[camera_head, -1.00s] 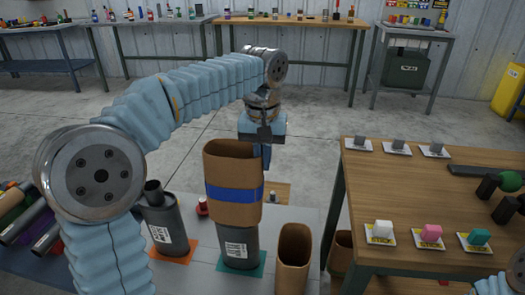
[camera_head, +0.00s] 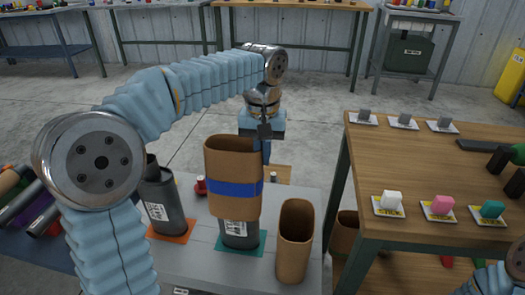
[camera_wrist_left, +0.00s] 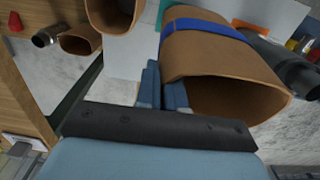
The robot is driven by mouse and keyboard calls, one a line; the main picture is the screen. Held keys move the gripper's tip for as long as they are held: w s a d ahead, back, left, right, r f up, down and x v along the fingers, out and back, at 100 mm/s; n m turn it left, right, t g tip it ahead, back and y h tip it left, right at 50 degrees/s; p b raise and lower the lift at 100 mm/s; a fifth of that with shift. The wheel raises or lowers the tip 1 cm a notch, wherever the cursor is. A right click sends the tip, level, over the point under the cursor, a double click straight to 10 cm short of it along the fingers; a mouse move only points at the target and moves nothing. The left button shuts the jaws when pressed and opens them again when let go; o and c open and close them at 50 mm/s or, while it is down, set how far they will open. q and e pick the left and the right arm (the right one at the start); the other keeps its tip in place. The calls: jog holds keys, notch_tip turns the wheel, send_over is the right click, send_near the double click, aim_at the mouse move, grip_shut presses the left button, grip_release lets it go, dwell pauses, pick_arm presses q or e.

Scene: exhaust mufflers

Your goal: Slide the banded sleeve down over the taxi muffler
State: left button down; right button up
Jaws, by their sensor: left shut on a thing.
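The banded sleeve (camera_head: 231,160) is a brown, upright, open-topped tube with a blue band. It surrounds the upper part of a dark grey muffler with a white label (camera_head: 237,229). The muffler's lower part shows below the sleeve, standing on a teal mat (camera_head: 259,239); its top is hidden. My left gripper (camera_head: 265,150) is shut on the sleeve's wall at its right side. In the left wrist view, the gripper's fingers (camera_wrist_left: 162,88) are at the sleeve (camera_wrist_left: 205,62), near its open end. My right gripper is out of view.
Another dark muffler (camera_head: 163,205) stands on an orange mat at left. A plain brown sleeve (camera_head: 295,240) stands close at right. The wooden table (camera_head: 440,165) at right carries coloured blocks on cards. A small red object (camera_head: 200,187) sits behind the banded sleeve.

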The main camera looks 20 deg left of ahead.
aim_at(262, 164)
pick_arm(q)
jog(key=shift+f+b, duration=0.9)
jog(key=shift+f, duration=0.75)
jog(key=c, duration=1.2)
grip_release()
jog(key=shift+o, duration=0.2)
jog(key=shift+r, duration=0.1)
